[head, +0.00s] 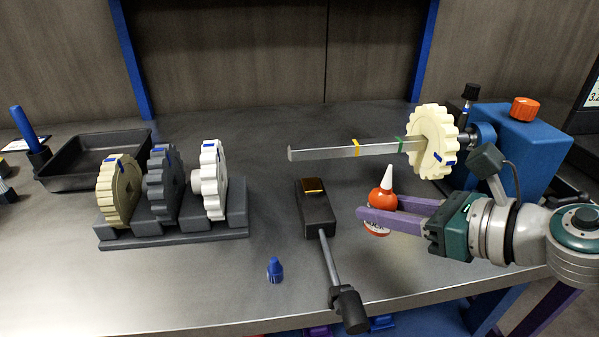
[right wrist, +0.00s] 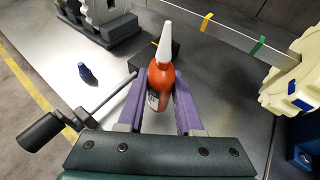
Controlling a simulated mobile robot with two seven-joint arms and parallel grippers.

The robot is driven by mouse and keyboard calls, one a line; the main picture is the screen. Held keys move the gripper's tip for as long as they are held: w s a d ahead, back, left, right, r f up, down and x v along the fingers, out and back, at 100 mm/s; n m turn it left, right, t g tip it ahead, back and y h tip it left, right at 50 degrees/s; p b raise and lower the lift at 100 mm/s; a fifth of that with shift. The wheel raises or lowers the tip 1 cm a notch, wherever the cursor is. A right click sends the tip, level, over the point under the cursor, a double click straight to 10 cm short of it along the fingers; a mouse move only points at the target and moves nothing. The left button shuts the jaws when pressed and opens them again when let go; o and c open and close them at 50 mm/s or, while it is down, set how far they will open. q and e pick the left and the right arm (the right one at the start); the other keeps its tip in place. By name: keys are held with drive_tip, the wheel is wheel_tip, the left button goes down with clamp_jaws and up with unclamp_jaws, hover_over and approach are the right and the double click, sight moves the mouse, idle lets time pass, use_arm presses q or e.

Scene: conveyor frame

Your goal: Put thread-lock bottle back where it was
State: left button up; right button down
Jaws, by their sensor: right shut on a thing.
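The thread-lock bottle (head: 386,201) is red-orange with a white pointed nozzle and a printed label. It stands about upright between the purple fingers of my right gripper (head: 366,206), which are shut on it. The right wrist view shows the bottle (right wrist: 160,84) with a finger on each side. I cannot tell whether its base touches the table. A small blue cap (head: 275,270) stands apart on the table, left of the bottle.
A black block with a crank handle (head: 317,208) stands just left of the bottle. A horizontal bar (head: 330,151) with a cream gear (head: 432,141) extends behind it from a blue housing (head: 520,150). A rack (head: 170,232) holds three gears. A black tray (head: 70,180) lies far left.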

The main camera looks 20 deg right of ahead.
sight(388, 234)
drive_tip(key=shift+f+b, duration=1.4)
drive_tip(key=shift+f, duration=0.7)
drive_tip(key=shift+f, duration=0.15)
drive_tip(key=c, duration=0.6)
unclamp_jaws()
